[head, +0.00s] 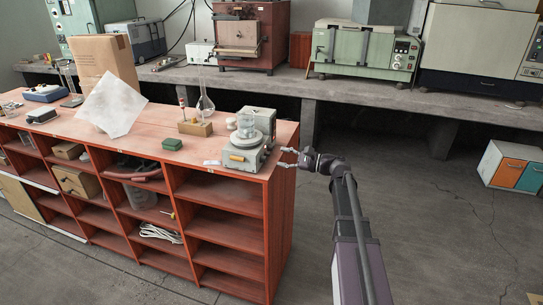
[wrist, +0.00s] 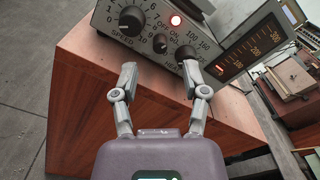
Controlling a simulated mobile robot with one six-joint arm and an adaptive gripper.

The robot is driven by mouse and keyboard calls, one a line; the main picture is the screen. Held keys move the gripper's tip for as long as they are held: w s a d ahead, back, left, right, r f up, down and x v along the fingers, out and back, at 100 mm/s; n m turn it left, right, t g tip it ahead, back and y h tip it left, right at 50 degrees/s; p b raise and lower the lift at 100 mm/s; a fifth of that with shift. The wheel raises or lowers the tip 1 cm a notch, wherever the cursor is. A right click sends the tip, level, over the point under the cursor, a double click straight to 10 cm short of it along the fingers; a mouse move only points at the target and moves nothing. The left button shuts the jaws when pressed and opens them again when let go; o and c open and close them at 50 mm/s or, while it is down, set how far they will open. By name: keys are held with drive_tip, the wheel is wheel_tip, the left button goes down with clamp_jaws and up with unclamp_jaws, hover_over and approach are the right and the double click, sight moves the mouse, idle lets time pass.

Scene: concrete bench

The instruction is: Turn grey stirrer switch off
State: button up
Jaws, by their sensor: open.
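The grey stirrer (head: 240,156) stands at the right end of the red-brown wooden shelf unit, with a glass beaker (head: 246,126) on its top plate. In the wrist view a grey control panel (wrist: 103,20) faces me, with a black speed knob (wrist: 131,20) and a small dark switch (wrist: 160,43) under the OFF/ON marking. Another dark knob (wrist: 185,54) is partly behind my right finger. My gripper (wrist: 160,80) is open and empty, its fingers spread in front of the panel. It is right of the stirrer in the head view (head: 288,158).
A grey box (head: 260,115) stands behind the stirrer. A red-lit scale (wrist: 245,45) shows right of the panel.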

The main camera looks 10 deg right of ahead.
sight(268, 154)
drive_tip(key=shift+x, duration=2.25)
clamp_jaws()
